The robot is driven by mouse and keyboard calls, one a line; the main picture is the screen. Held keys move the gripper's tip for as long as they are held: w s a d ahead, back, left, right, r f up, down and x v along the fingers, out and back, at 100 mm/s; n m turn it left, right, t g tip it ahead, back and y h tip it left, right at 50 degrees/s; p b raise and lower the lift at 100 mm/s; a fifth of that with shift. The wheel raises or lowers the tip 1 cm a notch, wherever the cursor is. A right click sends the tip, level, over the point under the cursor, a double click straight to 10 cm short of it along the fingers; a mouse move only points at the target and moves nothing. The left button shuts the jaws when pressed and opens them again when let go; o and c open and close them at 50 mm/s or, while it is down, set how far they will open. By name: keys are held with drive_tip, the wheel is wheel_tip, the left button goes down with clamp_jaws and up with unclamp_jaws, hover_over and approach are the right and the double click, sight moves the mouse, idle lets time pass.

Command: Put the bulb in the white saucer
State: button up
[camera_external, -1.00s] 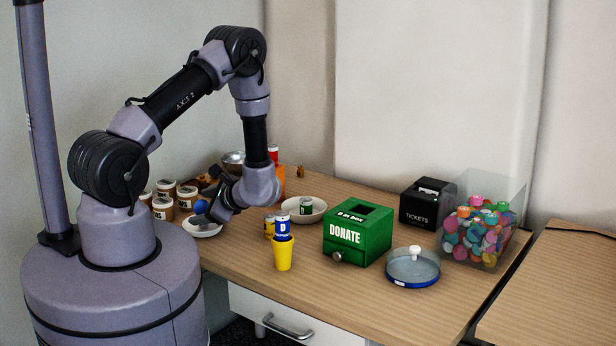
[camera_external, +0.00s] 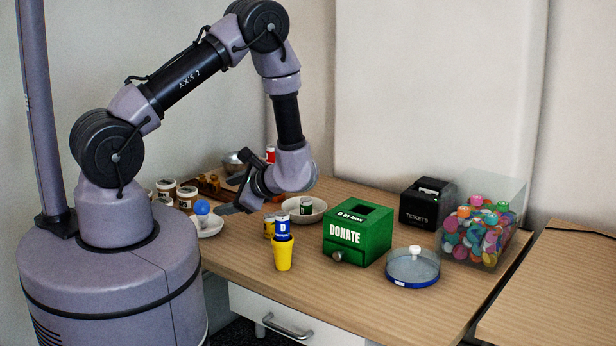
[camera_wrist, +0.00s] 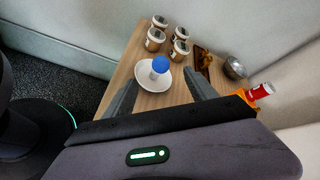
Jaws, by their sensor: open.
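The bulb (camera_external: 202,209) has a blue rounded top and a pale lower part. It stands upright in the white saucer (camera_external: 211,229) at the near left of the table. In the wrist view the bulb (camera_wrist: 160,66) is within the saucer (camera_wrist: 144,82), ahead of the fingertips. My gripper (camera_external: 238,182) is open and empty, to the right of the bulb and apart from it. Its two fingers (camera_wrist: 160,92) show spread in the wrist view, with nothing between them but the view of the saucer beyond.
Several lidded jars (camera_wrist: 156,39) stand behind the saucer. A yellow cup (camera_external: 283,254) holding a can, a white bowl (camera_external: 318,212) with a can, and a green donate box (camera_external: 357,234) stand to the right. A metal bowl (camera_wrist: 235,68) is at the back.

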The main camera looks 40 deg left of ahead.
drive_tip(key=s+d+r+n+t+h, duration=0.1)
drive_tip(key=s+r+n+h, duration=0.1)
drive_tip(key=s+r, duration=0.3)
drive_tip(key=s+d+r+n+t+h, duration=0.2)
drive_tip(key=s+r+h, duration=0.3)
drive_tip(key=r, duration=0.8)
drive_tip(key=s+d+r+n+t+h, duration=0.1)
drive_tip(key=s+r+n+h, duration=0.1)
drive_tip(key=s+r, duration=0.3)
wheel_tip(320, 180, up, 4)
drive_tip(key=shift+s+d+r+n+t+h, duration=0.15)
drive_tip(key=shift+s+d+n+t+h, duration=0.15)
drive_tip(key=shift+h, duration=0.4)
